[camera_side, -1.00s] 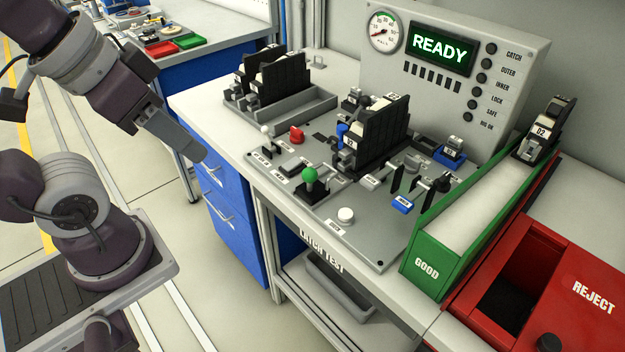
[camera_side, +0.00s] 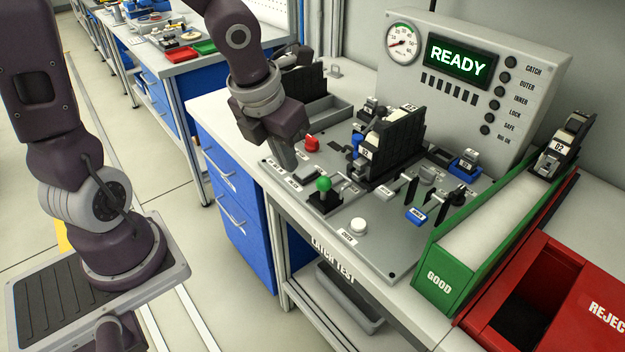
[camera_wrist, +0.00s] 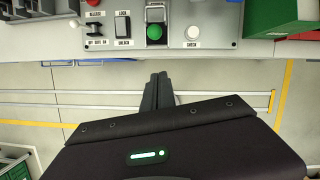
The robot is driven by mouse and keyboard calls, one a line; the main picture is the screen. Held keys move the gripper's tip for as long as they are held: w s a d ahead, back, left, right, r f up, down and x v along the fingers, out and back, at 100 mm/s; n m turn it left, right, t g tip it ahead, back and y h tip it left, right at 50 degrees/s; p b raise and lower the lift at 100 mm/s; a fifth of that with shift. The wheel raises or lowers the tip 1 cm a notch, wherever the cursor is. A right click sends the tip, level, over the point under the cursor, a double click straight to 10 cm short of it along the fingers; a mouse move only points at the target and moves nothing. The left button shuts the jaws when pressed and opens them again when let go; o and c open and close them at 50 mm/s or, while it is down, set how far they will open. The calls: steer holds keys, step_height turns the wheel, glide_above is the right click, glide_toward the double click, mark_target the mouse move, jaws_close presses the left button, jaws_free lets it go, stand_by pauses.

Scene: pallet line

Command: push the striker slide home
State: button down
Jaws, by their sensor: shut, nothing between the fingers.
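A dark upright latch block (camera_side: 398,137) sits mid-panel. My gripper (camera_side: 286,166) is shut and empty, pointing down by the panel's front left edge, left of the green knob. In the wrist view its fingers (camera_wrist: 158,76) are together and apart from the knob.
A red knob (camera_side: 312,144), a white button (camera_side: 358,225) and a blue labelled part (camera_side: 416,216) are on the panel. A green GOOD bin (camera_side: 445,274) and a red REJECT bin (camera_side: 590,300) stand right. The display (camera_side: 458,61) reads READY. The panel's front edge is open.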

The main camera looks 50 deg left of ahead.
steer(key=shift+f, duration=0.1)
steer(key=w+a+f, duration=0.1)
steer(key=w+f, duration=0.5)
steer(key=f, duration=0.4)
steer(key=shift+w+a, duration=0.2)
steer(key=shift+w, duration=0.2)
steer(key=shift+f, duration=0.1)
steer(key=w, duration=0.5)
steer(key=shift+w, duration=0.4)
